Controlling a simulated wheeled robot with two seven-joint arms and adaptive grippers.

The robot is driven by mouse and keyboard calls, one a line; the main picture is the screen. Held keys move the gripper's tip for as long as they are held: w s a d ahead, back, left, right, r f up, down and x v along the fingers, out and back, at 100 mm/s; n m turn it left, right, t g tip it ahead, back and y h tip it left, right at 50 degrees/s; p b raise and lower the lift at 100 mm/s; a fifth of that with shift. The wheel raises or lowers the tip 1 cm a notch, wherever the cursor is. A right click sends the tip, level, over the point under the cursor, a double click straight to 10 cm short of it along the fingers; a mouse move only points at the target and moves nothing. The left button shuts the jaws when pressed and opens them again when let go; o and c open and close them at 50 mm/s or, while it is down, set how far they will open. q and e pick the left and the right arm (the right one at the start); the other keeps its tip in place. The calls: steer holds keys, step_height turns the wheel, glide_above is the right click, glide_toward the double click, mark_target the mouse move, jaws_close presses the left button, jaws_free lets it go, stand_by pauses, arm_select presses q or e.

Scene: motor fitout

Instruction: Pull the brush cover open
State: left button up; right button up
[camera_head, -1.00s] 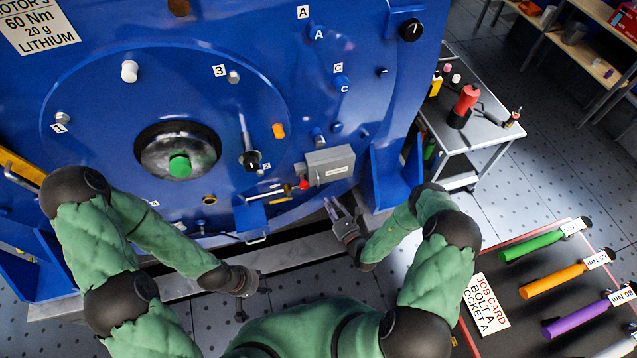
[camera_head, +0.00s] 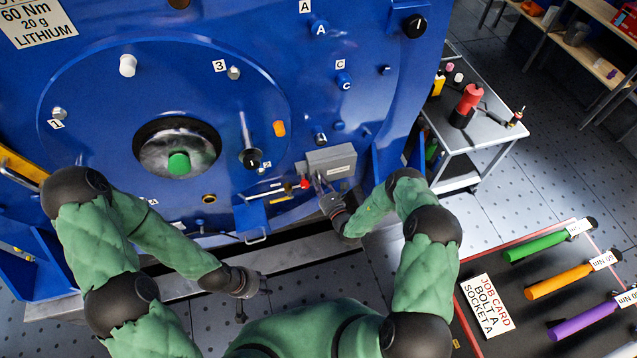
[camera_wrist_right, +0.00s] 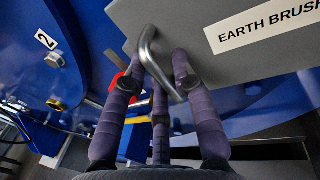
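The brush cover is a grey box (camera_head: 331,159) on the lower right of the blue motor face. In the right wrist view its grey panel (camera_wrist_right: 185,35) carries an "EARTH BRUSH" label, and a bent metal handle (camera_wrist_right: 147,50) stands out from it. My right gripper (camera_head: 318,184) is at the box's lower left side. In the right wrist view its purple fingers (camera_wrist_right: 160,75) are spread on either side of the handle, not visibly closed on it. My left gripper (camera_head: 262,286) is low, away from the motor; its finger opening is too small to judge.
A red knob (camera_head: 304,184) sits just left of the box, close to my right fingers. A blue bracket (camera_head: 250,216) is further left. A grey cart (camera_head: 480,130) with bottles stands right of the motor, and a tool mat (camera_head: 520,270) lies lower right.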

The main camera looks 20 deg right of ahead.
jaws_close()
steer(key=shift+s, duration=0.1)
